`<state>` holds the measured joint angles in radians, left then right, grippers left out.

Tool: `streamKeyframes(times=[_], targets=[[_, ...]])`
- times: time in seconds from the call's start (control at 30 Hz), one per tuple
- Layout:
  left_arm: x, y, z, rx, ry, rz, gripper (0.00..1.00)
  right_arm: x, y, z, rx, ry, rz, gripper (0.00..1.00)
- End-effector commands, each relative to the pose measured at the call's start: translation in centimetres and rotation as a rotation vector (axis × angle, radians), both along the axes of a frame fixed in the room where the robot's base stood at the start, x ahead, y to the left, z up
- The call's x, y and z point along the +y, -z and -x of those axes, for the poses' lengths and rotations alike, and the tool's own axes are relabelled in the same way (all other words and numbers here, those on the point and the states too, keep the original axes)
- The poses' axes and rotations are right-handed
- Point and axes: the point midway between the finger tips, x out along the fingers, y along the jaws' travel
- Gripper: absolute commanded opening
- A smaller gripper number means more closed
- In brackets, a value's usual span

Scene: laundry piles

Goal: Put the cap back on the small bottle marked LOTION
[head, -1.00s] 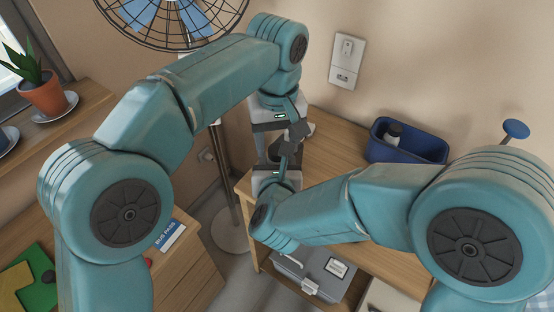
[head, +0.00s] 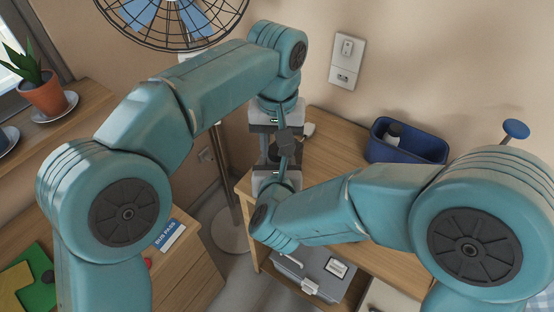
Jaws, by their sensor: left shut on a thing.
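My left gripper (head: 285,145) points down at the middle of the view, above the near left corner of a wooden table. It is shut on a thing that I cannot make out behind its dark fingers. My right gripper (head: 272,163) points up from just below it, and the two grippers nearly meet. Whether its jaws are open or shut is hidden. I cannot pick out the cap or a LOTION label. A small bottle with a dark body and a pale part (head: 393,131) stands in the blue bin; no marking on it is readable.
The blue bin (head: 409,155) stands on the wooden table (head: 338,158), against the wall. A grey box (head: 313,272) sits on a lower shelf. A fan (head: 172,18) and a potted plant (head: 43,91) are at left. A BUS PASS card (head: 169,236) lies on a dresser.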

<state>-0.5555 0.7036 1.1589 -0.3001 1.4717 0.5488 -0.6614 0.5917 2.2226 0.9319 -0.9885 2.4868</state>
Motion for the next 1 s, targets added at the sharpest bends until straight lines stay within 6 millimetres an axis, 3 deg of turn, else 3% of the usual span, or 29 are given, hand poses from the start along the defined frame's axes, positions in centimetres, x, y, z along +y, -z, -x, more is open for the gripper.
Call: streamKeyframes(times=[0.2, 0.5, 0.53, 0.6, 0.87, 1.0], targets=[[0.0, 0.0, 0.0, 0.0, 0.287, -0.001, 0.0, 0.0, 0.0, 0.0, -0.001, 0.0, 0.0, 0.0], [0.0, 0.0, 0.0, 0.001, 0.312, -0.001, 0.0, 0.0, 0.0, 0.0, -0.001, -0.001, 0.0, 0.0], [0.0, 0.0, 0.0, 0.001, 0.311, -0.001, 0.43, 0.0, 0.0, 0.0, -0.001, -0.001, 0.0, 0.0], [0.0, 0.0, 0.0, 0.001, 0.311, -0.001, 0.62, 0.0, 0.0, 0.0, -0.001, -0.001, 0.0, 0.0], [0.0, 0.0, 0.0, 0.0, 0.31, -0.001, 0.62, 0.0, 0.0, 0.0, -0.001, 0.0, 0.0, 0.0], [-0.1, -1.3, -0.1, -0.003, 0.309, 0.0, 0.62, 0.0, 0.0, 0.0, -0.001, 0.0, 0.0, 0.0]])
